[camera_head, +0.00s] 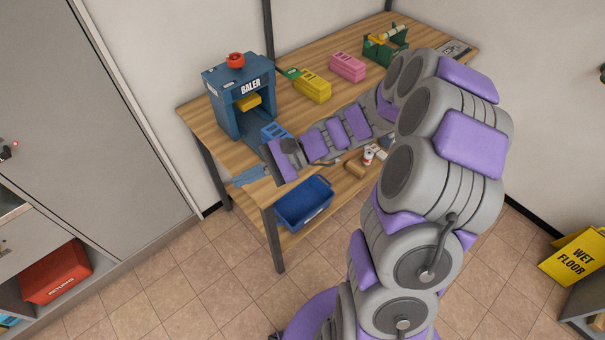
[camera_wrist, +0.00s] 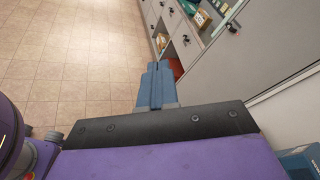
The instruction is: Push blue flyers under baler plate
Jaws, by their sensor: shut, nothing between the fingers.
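The blue baler (camera_head: 227,92) stands at the left end of the wooden table, with a red knob on top. A yellow piece (camera_head: 248,102) shows in its opening; I cannot tell if it is the plate. A blue block of flyers (camera_head: 275,132) lies on the table just in front of the baler, partly hidden by my arm. My gripper (camera_head: 250,176) is shut and empty, pointing left past the table's front edge, below and left of the flyers. In the wrist view its fingers (camera_wrist: 155,87) are together over floor. A blue piece (camera_wrist: 302,160) shows at lower right, cut off.
Yellow (camera_head: 312,87) and pink (camera_head: 347,67) bundles and a green holder (camera_head: 386,42) lie further back on the table (camera_head: 207,115). A white-and-red can (camera_head: 368,155) stands near my arm. A blue bin (camera_head: 304,204) sits below. Grey cabinets (camera_head: 110,160) stand left.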

